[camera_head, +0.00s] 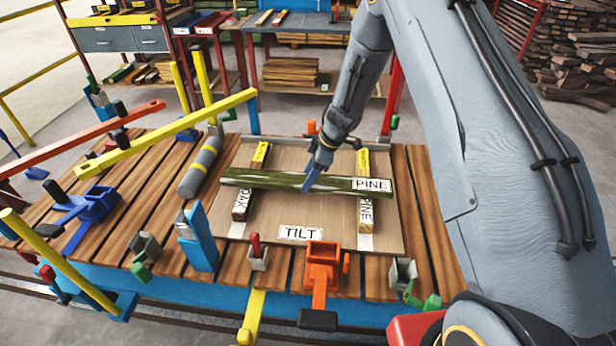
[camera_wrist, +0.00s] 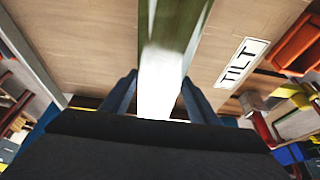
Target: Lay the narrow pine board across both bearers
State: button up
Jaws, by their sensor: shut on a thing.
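The narrow board (camera_head: 270,181), greenish with a white PINE label at its right end, spans above both bearers. My gripper (camera_head: 311,180) is shut on it near its middle. The left bearer (camera_head: 242,203) reads OAK and the right bearer (camera_head: 364,212) reads PINE; each has a yellow tag at its far end. I cannot tell whether the board touches both bearers or hangs just above them. In the wrist view the board (camera_wrist: 178,25) runs between my two fingers (camera_wrist: 158,95), with a bright white patch on it.
The bearers lie on a light panel (camera_head: 300,216) marked TILT, on a slatted wooden deck (camera_head: 150,215). Clamps and posts surround the panel, including an orange clamp (camera_head: 323,268) and a blue post (camera_head: 199,240). A grey cylinder (camera_head: 200,166) lies left of the board. A yellow bar (camera_head: 165,133) crosses at left.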

jog(key=shift+f, duration=0.2)
jog(key=shift+f, duration=0.1)
jog(key=shift+f, duration=0.1)
jog(key=o, duration=1.5)
jog(key=shift+c, duration=0.2)
